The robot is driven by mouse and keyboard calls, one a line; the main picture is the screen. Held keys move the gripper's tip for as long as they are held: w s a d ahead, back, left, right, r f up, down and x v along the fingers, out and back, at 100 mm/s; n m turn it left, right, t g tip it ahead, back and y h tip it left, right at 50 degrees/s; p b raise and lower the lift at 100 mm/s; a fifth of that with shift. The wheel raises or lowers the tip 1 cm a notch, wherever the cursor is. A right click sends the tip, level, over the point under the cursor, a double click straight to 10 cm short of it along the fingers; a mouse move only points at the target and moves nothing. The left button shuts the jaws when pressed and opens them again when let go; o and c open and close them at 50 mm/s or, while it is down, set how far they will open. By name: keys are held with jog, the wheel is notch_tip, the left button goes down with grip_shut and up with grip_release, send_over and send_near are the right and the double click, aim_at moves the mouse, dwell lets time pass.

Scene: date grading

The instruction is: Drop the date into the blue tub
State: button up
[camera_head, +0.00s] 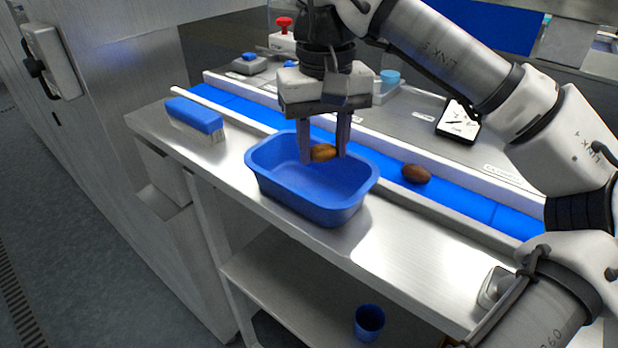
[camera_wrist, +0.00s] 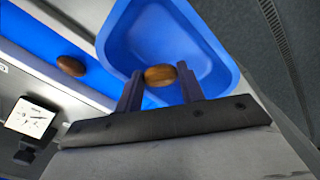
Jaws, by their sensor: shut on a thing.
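The blue tub (camera_head: 312,205) stands on the steel table, and it fills the upper middle of the wrist view (camera_wrist: 215,60). My gripper (camera_head: 324,154) points down over the tub. It is shut on a brown date (camera_head: 322,152), which shows between the two fingers in the wrist view (camera_wrist: 160,76). The held date appears over the tub's opening. The tub's inside that I can see is empty; part of it is hidden behind the fingers. A second brown date (camera_head: 416,174) lies on the blue belt to the right of the tub, also in the wrist view (camera_wrist: 71,66).
A blue-and-white brush (camera_head: 194,118) lies left of the tub. The blue belt (camera_head: 465,201) runs behind the tub between raised rails. A dial device (camera_head: 459,121) stands behind the belt. A blue cup (camera_head: 369,322) is on the lower shelf.

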jog(key=shift+f, duration=0.4)
jog(key=o, duration=0.8)
jog(key=shift+r, duration=3.8)
